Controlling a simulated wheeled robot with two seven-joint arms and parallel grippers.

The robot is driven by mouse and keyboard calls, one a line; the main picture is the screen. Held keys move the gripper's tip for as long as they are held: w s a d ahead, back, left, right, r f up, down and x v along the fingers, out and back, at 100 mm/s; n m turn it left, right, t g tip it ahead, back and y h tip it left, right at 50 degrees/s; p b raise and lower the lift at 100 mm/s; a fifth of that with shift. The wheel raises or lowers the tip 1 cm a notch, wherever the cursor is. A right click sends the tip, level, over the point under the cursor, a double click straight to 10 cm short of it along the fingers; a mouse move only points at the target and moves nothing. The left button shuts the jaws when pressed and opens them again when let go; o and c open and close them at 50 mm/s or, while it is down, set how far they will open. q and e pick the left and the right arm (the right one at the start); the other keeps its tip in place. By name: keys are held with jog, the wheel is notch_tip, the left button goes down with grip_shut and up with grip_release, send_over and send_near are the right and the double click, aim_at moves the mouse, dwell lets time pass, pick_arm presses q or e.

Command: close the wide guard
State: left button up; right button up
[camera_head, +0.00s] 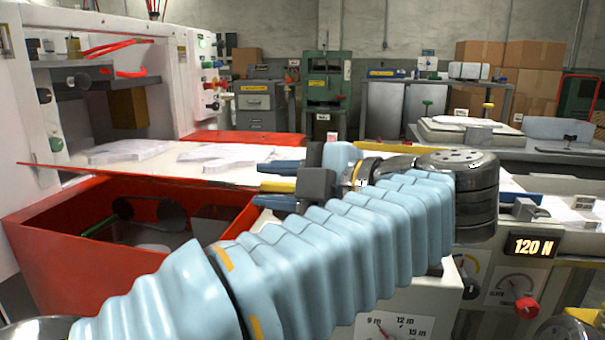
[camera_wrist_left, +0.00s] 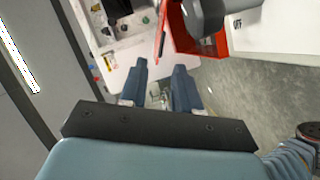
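I cannot tell for sure which part is the wide guard. The likeliest is the large red open-topped frame (camera_head: 60,240) at the front of the white machine (camera_head: 30,130) on the left. Its dark inside shows and a thin red edge runs along its top. Red parts also show at the top of the left wrist view (camera_wrist_left: 184,32). My left gripper (camera_head: 257,184) points left at the frame's right end, its blue fingers apart and empty. In the left wrist view the fingers (camera_wrist_left: 160,66) also stand apart. Contact cannot be told. My right gripper is out of view.
A white worktop (camera_head: 225,165) with pale sheets lies behind the red frame. A panel with a 120 N display (camera_head: 534,246) and dial stands at right. Cabinets, a green press (camera_head: 325,90) and cardboard boxes (camera_head: 530,70) stand farther back.

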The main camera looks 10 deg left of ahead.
pick_arm(q)
jog(key=v, duration=0.4)
jog(key=shift+d+p, duration=0.15)
jog(key=shift+p, duration=0.15)
